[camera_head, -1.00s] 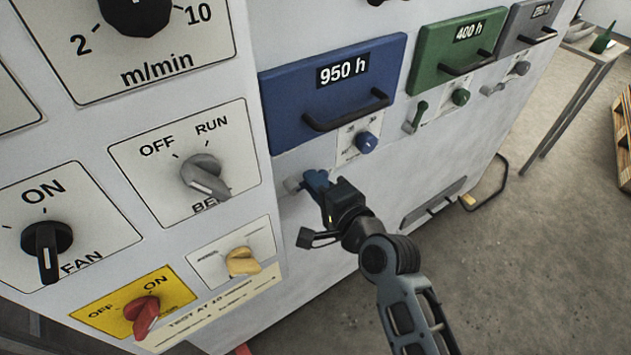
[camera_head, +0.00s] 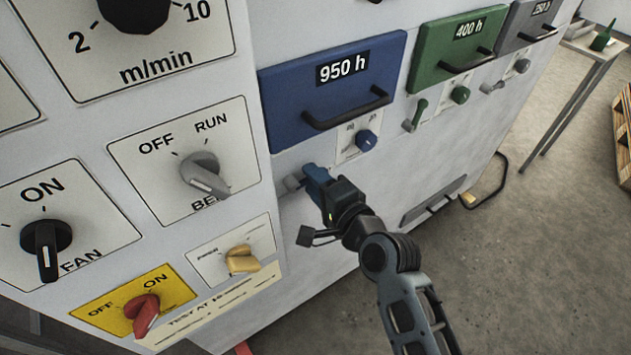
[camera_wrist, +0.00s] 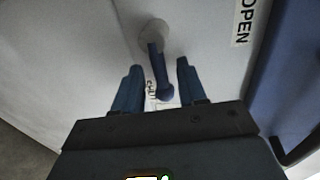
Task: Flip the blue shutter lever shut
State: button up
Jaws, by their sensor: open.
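The blue shutter lever (camera_wrist: 160,75) shows in the wrist view, with its grey round pivot (camera_wrist: 156,35) on the white panel. Its blue arm reaches from the pivot down to a rounded knob. My gripper (camera_wrist: 159,68) has its two blue fingers apart, one on each side of the lever, with a gap visible on both sides. In the head view my gripper (camera_head: 315,180) is at the panel below the blue drawer (camera_head: 335,85) marked 950 h. There the grey pivot (camera_head: 291,184) shows beside the fingers, and the lever itself is mostly hidden.
A blue knob (camera_head: 366,140) sits just above my gripper. The drawer's dark handle (camera_head: 347,110) juts out. A green drawer (camera_head: 458,50) with a green lever (camera_head: 417,113) is to the right. Selector switches, one a yellow knob (camera_head: 242,259), are on the left.

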jog(key=v, duration=0.7)
jog(key=shift+s+d+b, duration=0.2)
jog(key=shift+s+b, duration=0.1)
jog(key=shift+b, duration=0.15)
jog(key=s+d+f+n+t+h, duration=0.1)
jog(key=s+d+f+n+h, duration=0.15)
jog(key=s+d, duration=0.55)
jog(key=s+d+f+n+h, duration=0.2)
jog(key=s+d+h, duration=0.15)
jog(key=s, duration=0.85)
jog(key=s+d+r+n+h, duration=0.1)
jog(key=s+d+r+n, duration=0.2)
jog(key=s+r, duration=0.2)
jog(key=s+d+r+n+h, duration=0.1)
jog(key=s+d+r+n, duration=0.2)
jog(key=s, duration=0.9)
notch_tip(320, 180, up, 2)
jog(key=shift+r+n, duration=0.25)
jog(key=shift+n, duration=0.3)
jog(key=shift+d, duration=0.1)
